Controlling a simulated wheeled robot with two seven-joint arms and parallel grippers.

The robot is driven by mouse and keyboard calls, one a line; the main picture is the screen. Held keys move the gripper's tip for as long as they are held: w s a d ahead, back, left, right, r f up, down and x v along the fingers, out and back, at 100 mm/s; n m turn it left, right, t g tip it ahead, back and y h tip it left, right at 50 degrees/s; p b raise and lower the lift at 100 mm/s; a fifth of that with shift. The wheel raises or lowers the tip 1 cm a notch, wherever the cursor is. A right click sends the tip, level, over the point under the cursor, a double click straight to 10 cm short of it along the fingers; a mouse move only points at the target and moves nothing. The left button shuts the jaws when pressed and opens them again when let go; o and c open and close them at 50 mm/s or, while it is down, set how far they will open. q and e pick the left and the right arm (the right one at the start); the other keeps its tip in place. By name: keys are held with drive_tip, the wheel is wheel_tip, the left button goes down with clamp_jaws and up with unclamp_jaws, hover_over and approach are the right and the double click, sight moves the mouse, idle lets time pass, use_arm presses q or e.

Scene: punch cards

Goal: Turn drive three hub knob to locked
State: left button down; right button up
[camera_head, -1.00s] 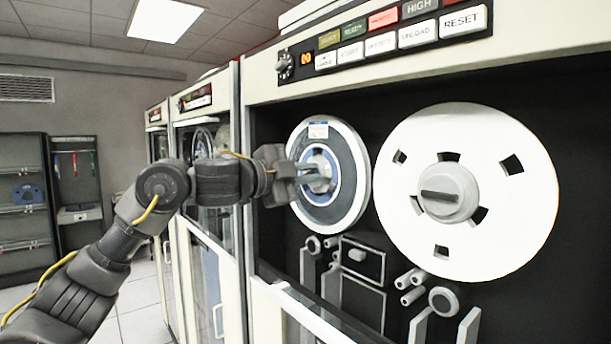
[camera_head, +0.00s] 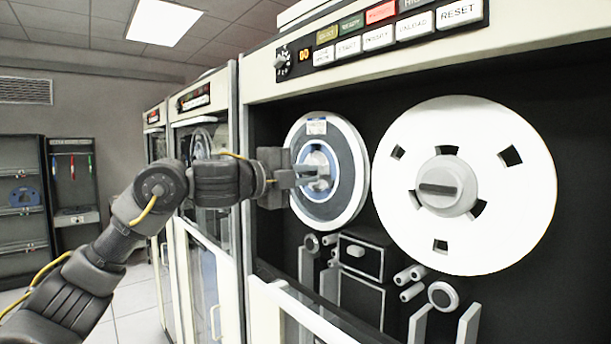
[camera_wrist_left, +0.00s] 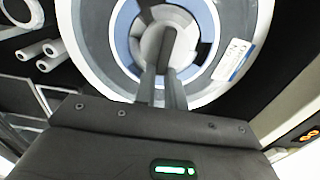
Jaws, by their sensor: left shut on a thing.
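The tape drive's left reel (camera_head: 346,172) has a dark face, a white rim and a blue ring around its hub. The hub knob (camera_head: 324,172) is at its centre, partly hidden by my left gripper (camera_head: 318,177). The left gripper is shut on the knob's raised bar. In the left wrist view, the two fingers (camera_wrist_left: 161,88) reach up to the grey hub knob (camera_wrist_left: 165,35) and its bar, in front of the reel (camera_wrist_left: 95,45) with its white label. My right gripper is not seen.
A large white reel (camera_head: 510,205) with its own hub knob (camera_head: 440,188) is to the right. A button panel (camera_head: 400,30) runs above. Tape guides and a head block (camera_head: 365,255) lie below. The open cabinet door stands close to my left arm.

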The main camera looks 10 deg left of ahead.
use_arm(q)
drive_tip(key=c, duration=1.5)
unclamp_jaws()
drive_tip(key=shift+o, duration=0.2)
drive_tip(key=b+v, duration=0.3)
drive_tip(key=v, duration=0.8)
drive_tip(key=shift+b, duration=0.4)
drive_tip(key=shift+d+f, duration=0.1)
drive_tip(key=shift+d, duration=0.05)
